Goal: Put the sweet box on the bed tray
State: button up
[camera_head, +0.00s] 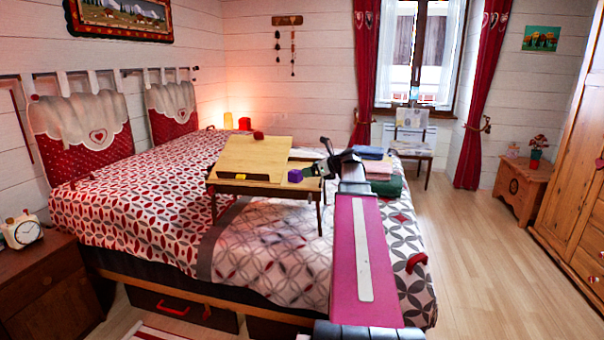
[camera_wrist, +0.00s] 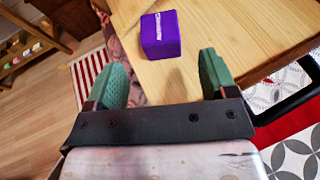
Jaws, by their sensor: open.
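The sweet box is a small purple cube (camera_head: 295,176) with a pale label, on the near right part of the wooden bed tray (camera_head: 247,154), which stands on legs on the bed. In the wrist view the box (camera_wrist: 161,36) rests on the bare light wood of the tray (camera_wrist: 178,82), ahead of my fingers. My gripper (camera_wrist: 163,70) is open, with a green finger on each side and nothing between the tips. In the head view my gripper (camera_head: 311,171) is just right of the box.
A small red object (camera_head: 258,135) sits at the back of the tray's raised board. Folded towels (camera_head: 380,170) are stacked on the bed to the right of my gripper. A dark-framed thing (camera_wrist: 285,102) lies right of my fingers in the wrist view. Floor to the right is clear.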

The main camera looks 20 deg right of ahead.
jog(key=shift+v, duration=1.7)
jog(key=shift+s+d, duration=0.1)
